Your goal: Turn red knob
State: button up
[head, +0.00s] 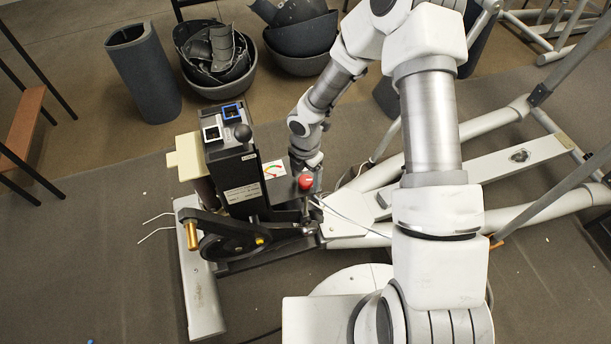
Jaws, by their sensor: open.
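The red knob (306,182) is a small round ball on a dark upright post, on the right side of the black elliptical machine (240,187). My gripper (305,170) is open and points down at the knob from behind it. It is close to the knob, but I cannot tell whether its fingers touch it or sit around it. The fingertips are small and partly hidden by the knob and by the dark parts around it.
White frame tubes (500,215) spread right. Thin wires (350,222) run near the post. Bins of dark scraps (215,60) stand behind. Open floor lies left.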

aim_at(306, 180)
notch_tip(306, 180, up, 17)
jog(key=p, duration=0.4)
jog(key=shift+r, duration=0.2)
